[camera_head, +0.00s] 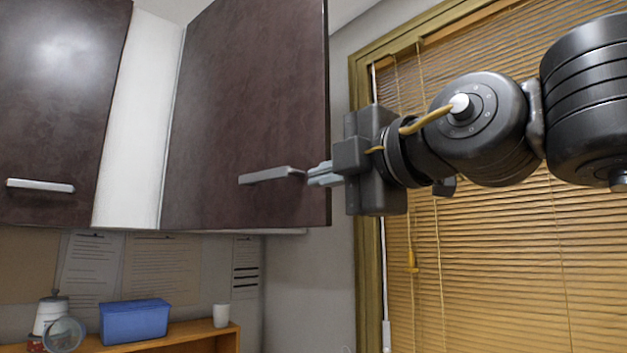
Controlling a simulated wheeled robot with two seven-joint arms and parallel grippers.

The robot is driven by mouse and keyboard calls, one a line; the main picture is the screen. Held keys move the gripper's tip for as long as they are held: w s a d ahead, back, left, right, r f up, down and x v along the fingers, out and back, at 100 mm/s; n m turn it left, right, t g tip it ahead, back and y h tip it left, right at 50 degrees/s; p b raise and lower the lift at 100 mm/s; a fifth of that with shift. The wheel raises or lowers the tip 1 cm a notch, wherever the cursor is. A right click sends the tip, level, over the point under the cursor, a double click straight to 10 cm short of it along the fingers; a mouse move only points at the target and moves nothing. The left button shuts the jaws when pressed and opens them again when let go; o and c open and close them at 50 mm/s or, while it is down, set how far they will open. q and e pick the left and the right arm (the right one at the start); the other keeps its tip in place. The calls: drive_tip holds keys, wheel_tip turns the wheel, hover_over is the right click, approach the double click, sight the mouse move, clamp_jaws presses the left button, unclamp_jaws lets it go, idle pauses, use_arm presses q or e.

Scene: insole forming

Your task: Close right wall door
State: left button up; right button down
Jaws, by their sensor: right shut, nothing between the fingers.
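The right wall door (250,110) is a dark brown cabinet panel that stands partly open, swung out toward me, with a white cabinet part showing to its left. Its grey bar handle (270,175) is near the bottom. My right gripper (316,174) comes in from the right, and its shut fingers are at the right end of the handle. I cannot tell whether they touch the handle or the door. Nothing is between the fingers. My left gripper is not in view.
Another dark cabinet door (58,100) with a handle (40,186) is at the left. Below are a wooden shelf (190,334), a blue box (134,320), a white cup (221,315) and a white container (48,314). A window blind (500,260) in a wooden frame is behind my right arm.

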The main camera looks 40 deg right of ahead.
sight(312, 188)
drive_tip(key=w+d+p, duration=0.1)
drive_tip(key=w, duration=0.1)
drive_tip(key=w+d+p, duration=0.2)
drive_tip(key=w, duration=0.1)
drive_tip(key=w+d+p, duration=0.1)
drive_tip(key=w, duration=0.1)
drive_tip(key=shift+w+d, duration=0.15)
drive_tip(key=shift+d, duration=0.1)
